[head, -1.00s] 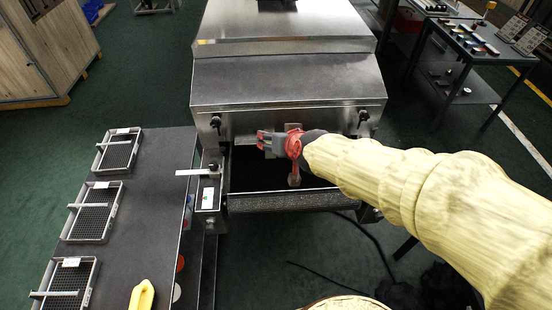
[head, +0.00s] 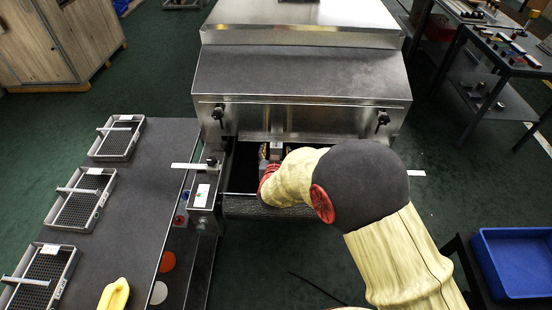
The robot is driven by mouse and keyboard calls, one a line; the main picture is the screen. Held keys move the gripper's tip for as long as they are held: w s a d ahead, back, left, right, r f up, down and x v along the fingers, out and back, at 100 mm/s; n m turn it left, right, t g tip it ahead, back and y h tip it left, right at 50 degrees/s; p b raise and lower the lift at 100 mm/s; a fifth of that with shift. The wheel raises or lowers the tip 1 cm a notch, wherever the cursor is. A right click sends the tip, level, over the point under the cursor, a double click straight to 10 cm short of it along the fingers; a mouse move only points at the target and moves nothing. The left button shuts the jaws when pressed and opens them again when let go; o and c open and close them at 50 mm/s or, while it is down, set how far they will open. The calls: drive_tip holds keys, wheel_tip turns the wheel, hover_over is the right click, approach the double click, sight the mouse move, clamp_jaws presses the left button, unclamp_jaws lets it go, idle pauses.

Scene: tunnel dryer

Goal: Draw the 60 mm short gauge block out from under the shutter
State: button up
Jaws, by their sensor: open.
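The shutter (head: 300,122) is the steel panel across the front of the dryer, with a dark knob near each end. My gripper (head: 272,156) is at the opening under the shutter's lower edge, left of its middle. It points into the opening, and my yellow-sleeved arm hides much of it. A small greyish block (head: 277,149), which looks like the short gauge block, shows at the fingertips just under the shutter. The jaws are open. I cannot tell whether the fingers touch the block.
The dark conveyor end (head: 240,207) lies below the opening. A dark table (head: 155,185) on the left holds several wire trays and a yellow handle-like object (head: 114,294). A blue bin (head: 515,262) stands at the right. A tool table (head: 500,55) is at the back right.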

drive_tip(key=shift+b+x, duration=0.45)
drive_tip(key=shift+x, duration=1.05)
drive_tip(key=shift+c, duration=0.6)
clamp_jaws()
drive_tip(key=shift+s, duration=0.15)
drive_tip(key=shift+s+p, duration=0.45)
drive_tip(key=shift+s, duration=1.1)
drive_tip(key=shift+s+a+p, duration=0.1)
drive_tip(key=shift+s+p, duration=0.2)
drive_tip(key=shift+s, duration=0.9)
